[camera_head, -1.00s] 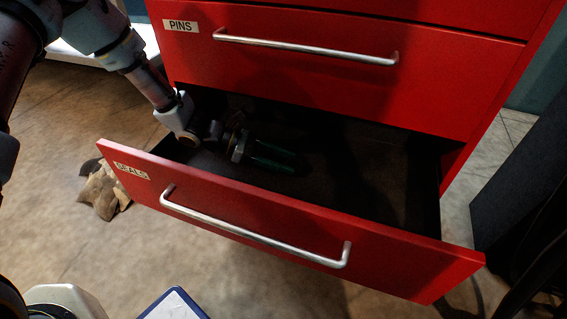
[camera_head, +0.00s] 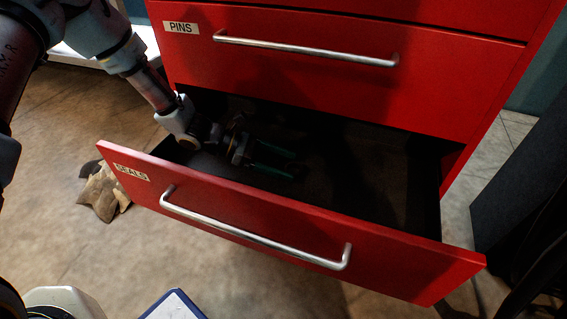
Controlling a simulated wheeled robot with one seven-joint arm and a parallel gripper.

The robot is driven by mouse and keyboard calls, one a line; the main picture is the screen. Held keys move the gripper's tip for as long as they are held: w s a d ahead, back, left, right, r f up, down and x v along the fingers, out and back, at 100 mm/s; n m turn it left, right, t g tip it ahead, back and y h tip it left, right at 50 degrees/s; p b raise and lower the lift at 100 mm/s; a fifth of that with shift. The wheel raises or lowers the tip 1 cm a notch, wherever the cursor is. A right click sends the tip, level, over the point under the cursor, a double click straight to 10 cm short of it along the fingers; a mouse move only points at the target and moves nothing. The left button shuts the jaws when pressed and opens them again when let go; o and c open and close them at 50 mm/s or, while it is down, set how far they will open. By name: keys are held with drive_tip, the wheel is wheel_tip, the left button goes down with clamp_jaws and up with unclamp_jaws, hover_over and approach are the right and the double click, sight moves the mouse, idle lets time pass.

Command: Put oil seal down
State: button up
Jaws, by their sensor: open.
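The lower red drawer labelled SEALS (camera_head: 290,232) stands pulled out, and its dark inside is in shadow. My gripper (camera_head: 283,161) reaches into the drawer from the left, with its two green fingers pointing right. The fingers are apart, so it is open. I cannot make out the oil seal in the dark drawer, between the fingers or below them.
The closed PINS drawer (camera_head: 300,60) is right above the open one, with a silver handle. The drawer's front wall stands between my gripper and the near side. A crumpled brown thing (camera_head: 103,192) lies on the floor at left. A dark panel (camera_head: 515,190) stands at right.

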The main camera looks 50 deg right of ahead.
drive_tip(key=p+v, duration=0.1)
drive_tip(key=v, duration=1.1)
drive_tip(key=shift+p, duration=0.3)
